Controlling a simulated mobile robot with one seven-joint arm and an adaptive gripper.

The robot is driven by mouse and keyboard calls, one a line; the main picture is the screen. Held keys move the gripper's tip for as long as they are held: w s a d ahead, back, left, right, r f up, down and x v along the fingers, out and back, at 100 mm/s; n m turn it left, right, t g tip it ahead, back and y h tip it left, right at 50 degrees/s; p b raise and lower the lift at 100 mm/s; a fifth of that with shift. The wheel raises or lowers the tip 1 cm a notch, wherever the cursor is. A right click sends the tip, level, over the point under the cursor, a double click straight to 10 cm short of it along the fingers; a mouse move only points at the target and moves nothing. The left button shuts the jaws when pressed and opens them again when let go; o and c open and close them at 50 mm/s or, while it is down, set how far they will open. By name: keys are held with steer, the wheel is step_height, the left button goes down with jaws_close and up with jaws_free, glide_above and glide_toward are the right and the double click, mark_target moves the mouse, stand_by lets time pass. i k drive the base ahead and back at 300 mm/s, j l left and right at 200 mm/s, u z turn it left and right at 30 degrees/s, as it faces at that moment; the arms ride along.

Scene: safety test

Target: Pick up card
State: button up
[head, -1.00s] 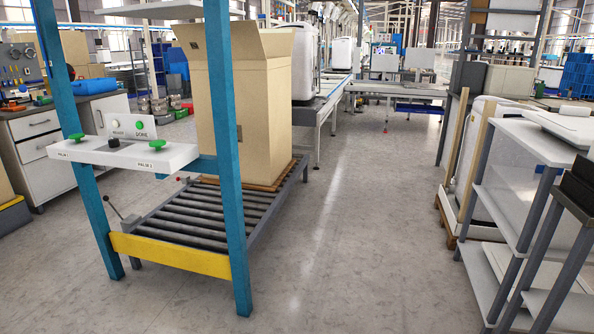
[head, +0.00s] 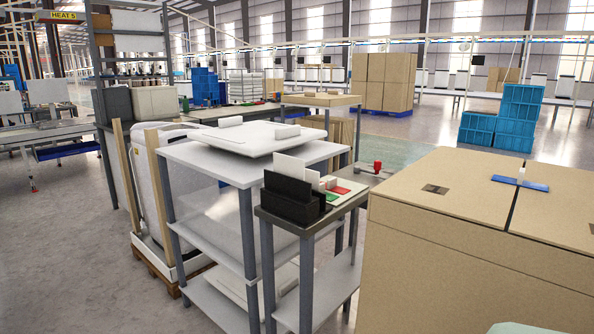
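Upright white cards (head: 290,168) stand in a black holder (head: 291,198) on a narrow grey stand in the middle of the head view. The holder hides their lower parts. Just right of it is a white tray (head: 350,199) with a red piece (head: 339,190) and a green piece (head: 332,197) on it; I cannot tell whether these are cards. My gripper is not in view.
A white-topped shelf rack (head: 202,163) stands left of the narrow stand. A large cardboard box (head: 440,230) with a blue item (head: 520,184) on top fills the right foreground. A wrapped appliance on a pallet stands further left. Open floor (head: 70,240) lies at the left.

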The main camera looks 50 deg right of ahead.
mark_target(287, 165)
steer(key=i+z, duration=0.4)
steer(key=i+j+z, duration=0.15)
steer(key=z, duration=0.25)
steer(key=i+j+z, duration=1.05)
